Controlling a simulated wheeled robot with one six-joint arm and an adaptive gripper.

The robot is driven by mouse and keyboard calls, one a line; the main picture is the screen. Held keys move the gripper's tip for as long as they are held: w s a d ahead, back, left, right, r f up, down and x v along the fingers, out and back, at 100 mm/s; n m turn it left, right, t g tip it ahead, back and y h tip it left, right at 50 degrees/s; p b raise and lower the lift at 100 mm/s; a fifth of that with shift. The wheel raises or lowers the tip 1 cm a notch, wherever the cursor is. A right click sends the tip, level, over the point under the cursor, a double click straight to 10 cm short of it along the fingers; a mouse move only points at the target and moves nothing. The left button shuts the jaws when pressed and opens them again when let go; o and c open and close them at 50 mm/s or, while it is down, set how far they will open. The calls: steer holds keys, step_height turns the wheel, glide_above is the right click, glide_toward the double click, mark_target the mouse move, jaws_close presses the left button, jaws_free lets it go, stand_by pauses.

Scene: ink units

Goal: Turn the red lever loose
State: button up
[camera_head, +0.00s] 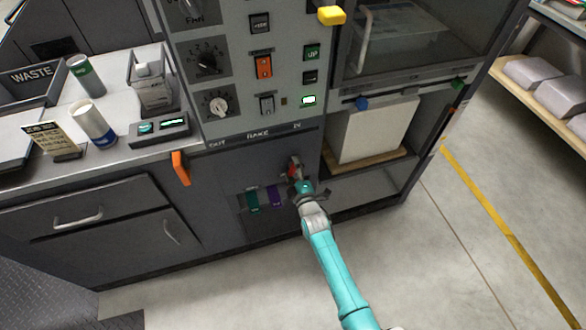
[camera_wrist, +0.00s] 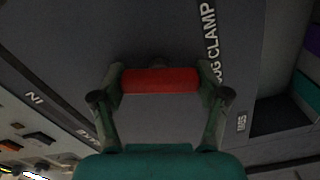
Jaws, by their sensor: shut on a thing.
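The red lever (camera_wrist: 160,80) lies crosswise between my fingers in the wrist view, against the dark cabinet front. A small red part of the lever (camera_head: 293,172) shows beside my gripper in the head view. My gripper (camera_head: 298,180) is at the front of the machine, low and right of the orange handle. In the wrist view my gripper (camera_wrist: 160,92) has one finger at each end of the red lever and is shut on it. The lever's mount is mostly hidden.
A label ending in "CLAMP" (camera_wrist: 208,45) runs beside the lever. Green (camera_head: 252,199) and purple (camera_head: 274,196) pieces sit in a recess left of my gripper. An orange handle (camera_head: 180,168) sticks out further left. An open bay with a white block (camera_head: 372,130) is at right. The floor (camera_head: 230,290) in front is clear.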

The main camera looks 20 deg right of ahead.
steer(key=shift+n, duration=1.8)
steer(key=o, duration=1.2)
steer(key=shift+c, duration=0.2)
steer(key=s, duration=1.2)
